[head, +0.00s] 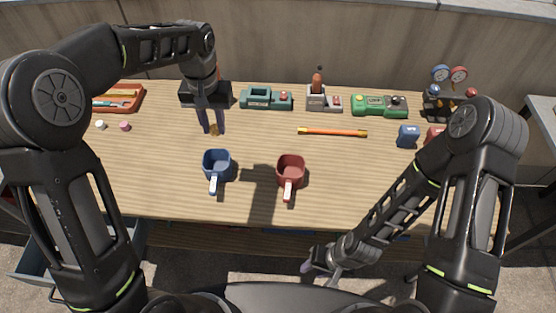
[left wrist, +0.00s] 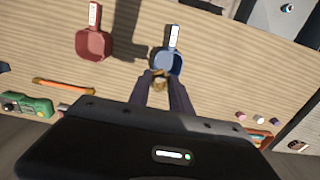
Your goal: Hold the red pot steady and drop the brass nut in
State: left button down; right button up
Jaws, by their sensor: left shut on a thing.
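The red pot (head: 290,169) stands on the wooden table (head: 350,200), its handle toward the front edge. The red pot also shows in the left wrist view (left wrist: 93,45) at the upper left. My left gripper (head: 211,130) is shut on the brass nut (head: 213,129), behind the blue pot (head: 217,163). The brass nut also shows between the fingertips in the left wrist view (left wrist: 159,80), close to the blue pot there. My right gripper (head: 320,264) is low in front of the table's front edge, away from both pots. Its fingers are too unclear to judge.
Along the back stand a red tray (head: 124,99), a teal device (head: 266,98), a grey holder (head: 322,98), a green device (head: 379,105) and a gauge set (head: 450,85). An orange stick (head: 332,132) lies behind the red pot. A blue block (head: 408,135) sits at right.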

pick_arm(q)
jog(key=w+d+f+m, duration=0.2)
jog(key=d+m, duration=0.4)
jog(key=d, duration=1.3)
jog(key=shift+d+m, duration=0.35)
jog(key=shift+m, duration=0.05)
notch_tip(320, 180, down, 11)
jog(key=shift+r, duration=0.1)
notch_tip(320, 180, up, 12)
